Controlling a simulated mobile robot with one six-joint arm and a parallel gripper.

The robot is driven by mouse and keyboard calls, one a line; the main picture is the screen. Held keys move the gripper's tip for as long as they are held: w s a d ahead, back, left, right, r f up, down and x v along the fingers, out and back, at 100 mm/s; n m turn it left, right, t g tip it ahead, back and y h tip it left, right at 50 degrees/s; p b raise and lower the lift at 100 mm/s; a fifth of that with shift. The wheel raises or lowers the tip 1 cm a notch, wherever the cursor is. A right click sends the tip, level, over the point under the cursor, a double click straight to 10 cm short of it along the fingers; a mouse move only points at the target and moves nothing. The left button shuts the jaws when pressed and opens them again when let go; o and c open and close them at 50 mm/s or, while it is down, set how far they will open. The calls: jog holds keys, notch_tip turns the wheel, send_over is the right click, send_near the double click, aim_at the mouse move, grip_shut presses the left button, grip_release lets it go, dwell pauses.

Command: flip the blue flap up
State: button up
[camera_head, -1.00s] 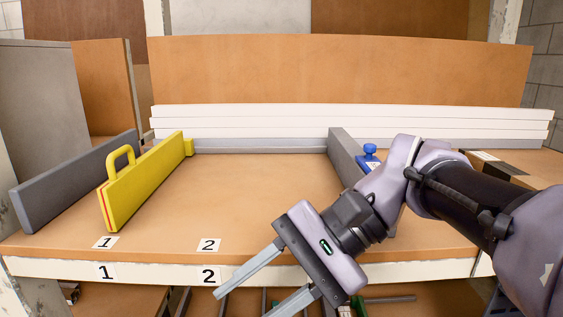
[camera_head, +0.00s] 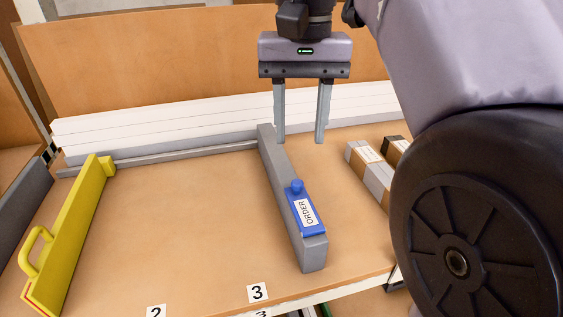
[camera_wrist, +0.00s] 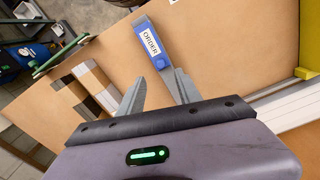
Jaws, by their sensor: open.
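The blue flap (camera_head: 307,212) carries a white label reading ORDER and has a round blue knob at its far end. It lies against the right side of a long grey divider (camera_head: 283,190) on the bench. In the wrist view the flap (camera_wrist: 150,42) shows ahead of the fingers, with its knob nearest them. My gripper (camera_head: 301,140) is open and empty, fingers pointing down. It appears above the far end of the divider, behind the flap and apart from it. In the wrist view the open fingers (camera_wrist: 152,85) have the knob beyond their tips.
A yellow divider with a handle (camera_head: 73,230) stands at the left, with a grey one (camera_head: 22,205) beyond it. Brown and grey boxes (camera_head: 372,172) lie right of the divider. White boards (camera_head: 160,130) line the back. The bench between the dividers is clear.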

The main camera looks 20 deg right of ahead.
aim_at(297, 182)
jog(key=f+b, duration=0.1)
jog(key=f, duration=0.3)
jog(key=f+b, duration=0.2)
jog(key=f, duration=0.2)
jog(key=shift+w+f, duration=0.2)
jog(key=shift+f, duration=0.15)
jog(key=shift+s+f, duration=0.1)
jog(key=shift+f, duration=0.15)
jog(key=shift+f+b, duration=0.15)
jog(key=shift+b, duration=0.15)
jog(key=shift+w+d, duration=0.1)
jog(key=shift+w, duration=0.15)
jog(key=shift+s, duration=0.15)
grip_shut()
